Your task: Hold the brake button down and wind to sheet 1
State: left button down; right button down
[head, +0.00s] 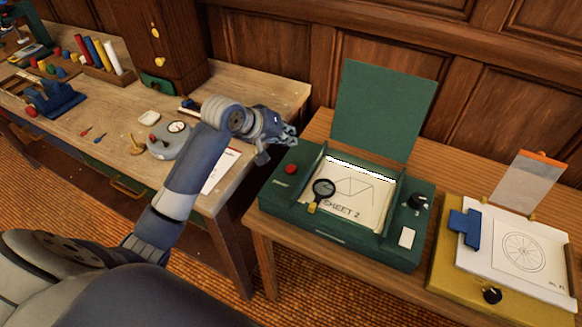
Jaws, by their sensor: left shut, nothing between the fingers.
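The green drafting box (400,250) stands on the right-hand table with its lid (384,112) raised. Its window shows a paper sheet (365,208) that reads "SHEET 2" with a line drawing. A red button (291,169) sits on the box's left side. A black knob (418,202) sits on its right side. My left gripper (288,135) is shut and empty. In the picture it is just above the box's back left corner and the red button, apart from the button. My right gripper is not in view.
A magnifier (323,188) with a yellow handle lies over the sheet's left part. A yellow drafting board (445,275) with a wheel drawing and a blue clip (465,228) stands to the right. The left-hand workbench (270,92) holds several small tools and a round gauge (170,140).

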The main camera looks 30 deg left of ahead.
aim_at(288, 167)
pick_arm(q)
notch_tip(288, 167, down, 7)
jog(key=shift+f, duration=0.15)
jog(key=shift+f, duration=0.15)
dwell(1.5)
jog(key=shift+f, duration=0.25)
